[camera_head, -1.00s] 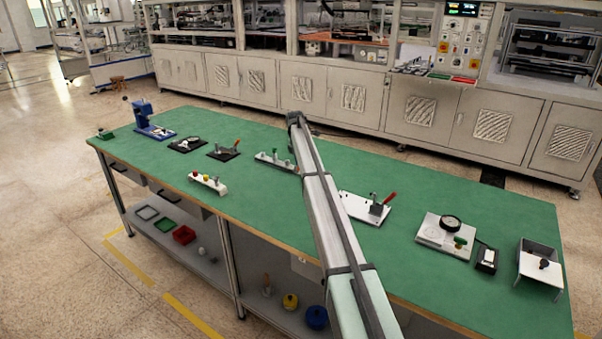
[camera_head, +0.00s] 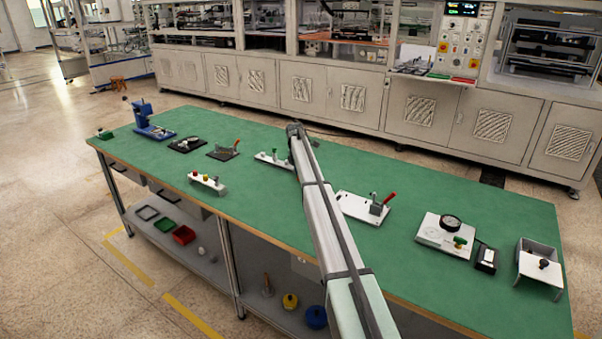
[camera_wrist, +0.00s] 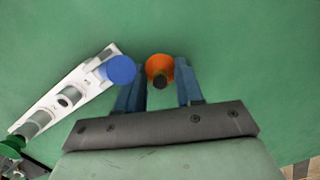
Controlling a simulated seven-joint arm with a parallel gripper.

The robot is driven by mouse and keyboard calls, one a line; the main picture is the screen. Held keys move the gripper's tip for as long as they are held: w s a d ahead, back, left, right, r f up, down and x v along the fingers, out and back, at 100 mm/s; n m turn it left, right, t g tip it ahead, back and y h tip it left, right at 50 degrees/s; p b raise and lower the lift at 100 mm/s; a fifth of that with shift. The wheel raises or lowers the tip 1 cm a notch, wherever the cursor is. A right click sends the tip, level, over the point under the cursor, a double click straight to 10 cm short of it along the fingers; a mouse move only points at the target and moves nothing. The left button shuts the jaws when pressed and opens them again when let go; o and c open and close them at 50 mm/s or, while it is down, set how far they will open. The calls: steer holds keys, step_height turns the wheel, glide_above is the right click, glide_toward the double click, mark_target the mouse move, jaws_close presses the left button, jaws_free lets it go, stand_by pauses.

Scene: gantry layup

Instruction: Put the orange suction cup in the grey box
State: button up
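The orange suction cup (camera_wrist: 160,65) stands on the green table top in the wrist view, with a dark round part at its near side. My gripper (camera_wrist: 163,80) has two blue fingers spread on either side of the cup, with small gaps seeming to show; it is open. In the head view my arm hides the gripper and the orange cup. A grey-white open-fronted box (camera_head: 537,258) with a dark knob stands at the table's right end; I cannot tell if it is the grey box.
A white holder (camera_wrist: 68,92) with a blue cup (camera_wrist: 118,69) and a green cup (camera_wrist: 12,147) lies close left of the gripper. In the head view a white plate with a red-handled clamp (camera_head: 377,207) and a gauge plate (camera_head: 443,238) stand to the right.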

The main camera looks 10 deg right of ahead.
steer(key=shift+o, duration=0.5)
step_height(320, 180, up, 12)
steer(key=a, duration=0.1)
steer(key=shift+s+a+f, duration=0.25)
steer(key=shift+s+a, duration=0.05)
steer(key=shift+s, duration=0.05)
steer(key=shift+o, duration=0.5)
steer(key=shift+r, duration=0.3)
